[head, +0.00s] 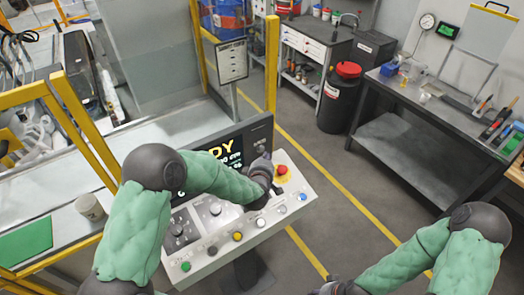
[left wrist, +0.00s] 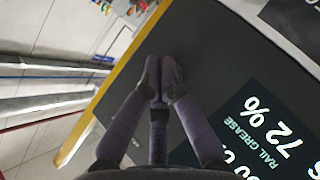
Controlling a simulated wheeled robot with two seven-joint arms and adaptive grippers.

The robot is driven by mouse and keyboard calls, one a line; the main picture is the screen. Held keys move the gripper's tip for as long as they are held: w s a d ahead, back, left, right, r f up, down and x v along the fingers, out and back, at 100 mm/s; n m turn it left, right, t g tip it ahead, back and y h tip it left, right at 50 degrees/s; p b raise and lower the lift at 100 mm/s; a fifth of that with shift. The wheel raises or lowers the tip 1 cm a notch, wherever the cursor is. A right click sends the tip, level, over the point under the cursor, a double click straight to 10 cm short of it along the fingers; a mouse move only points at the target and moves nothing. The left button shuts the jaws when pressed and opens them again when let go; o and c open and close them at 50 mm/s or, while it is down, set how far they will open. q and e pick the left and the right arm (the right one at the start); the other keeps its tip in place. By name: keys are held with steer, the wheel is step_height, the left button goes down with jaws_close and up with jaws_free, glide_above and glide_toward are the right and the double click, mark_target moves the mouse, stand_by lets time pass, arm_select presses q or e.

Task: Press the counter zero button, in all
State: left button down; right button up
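The grey control console (head: 225,262) stands in front of me with a row of buttons along its front edge: a blue button (head: 303,197), a white one (head: 282,209), a yellow one (head: 237,237), a black one (head: 212,250) and a green one (head: 186,267). No label is readable, so I cannot tell which is counter zero. My left gripper (head: 262,158) is over the right end of the screen's dark frame; its fingertips (left wrist: 160,75) are together with nothing seen between them. Whether it touches the frame is unclear. My right gripper (head: 333,286) is partly cut off at the bottom edge.
A red emergency stop (head: 282,170) on a yellow base sits just right of my left gripper. The screen (left wrist: 255,125) reads "RAIL GREASE 72 %".

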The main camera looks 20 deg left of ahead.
arm_select(q)
steer(key=s+d, duration=0.1)
steer(key=d, duration=0.1)
steer(key=s+d, duration=0.2)
stand_by(0.5)
stand_by(0.8)
